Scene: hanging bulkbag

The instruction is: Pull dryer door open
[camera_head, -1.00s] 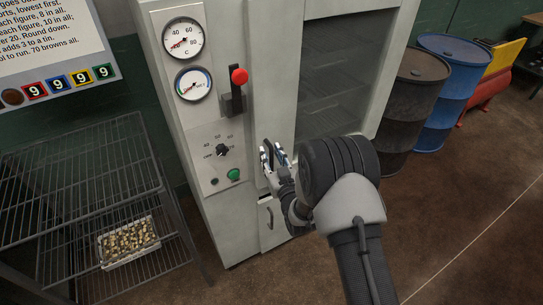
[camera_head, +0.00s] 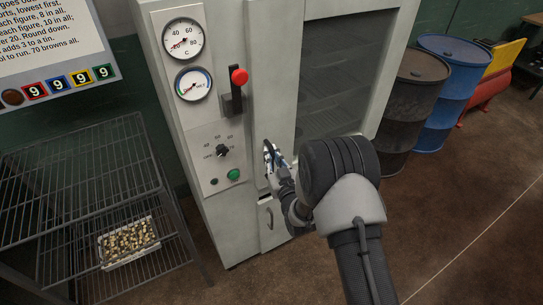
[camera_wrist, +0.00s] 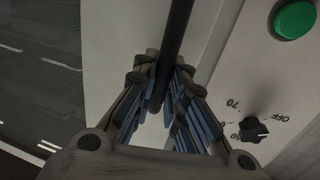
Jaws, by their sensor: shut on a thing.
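The dryer is a tall pale grey cabinet with a windowed door (camera_head: 350,70) on its right front; the door looks closed. My gripper (camera_head: 270,158) is at the door's left edge, below the red-knobbed lever. In the wrist view my gripper (camera_wrist: 165,100) is shut around a dark bar, the door handle (camera_wrist: 178,35), which runs up between its fingers. In the head view the handle is mostly hidden by the fingers, and my arm covers the lower part of the door.
A lever with a red knob (camera_head: 239,76), two gauges, a dial (camera_head: 222,150) and a green button (camera_head: 233,174) are on the panel to the left. A wire rack (camera_head: 90,190) stands at left. Brown (camera_head: 412,110) and blue drums (camera_head: 450,85) stand at right.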

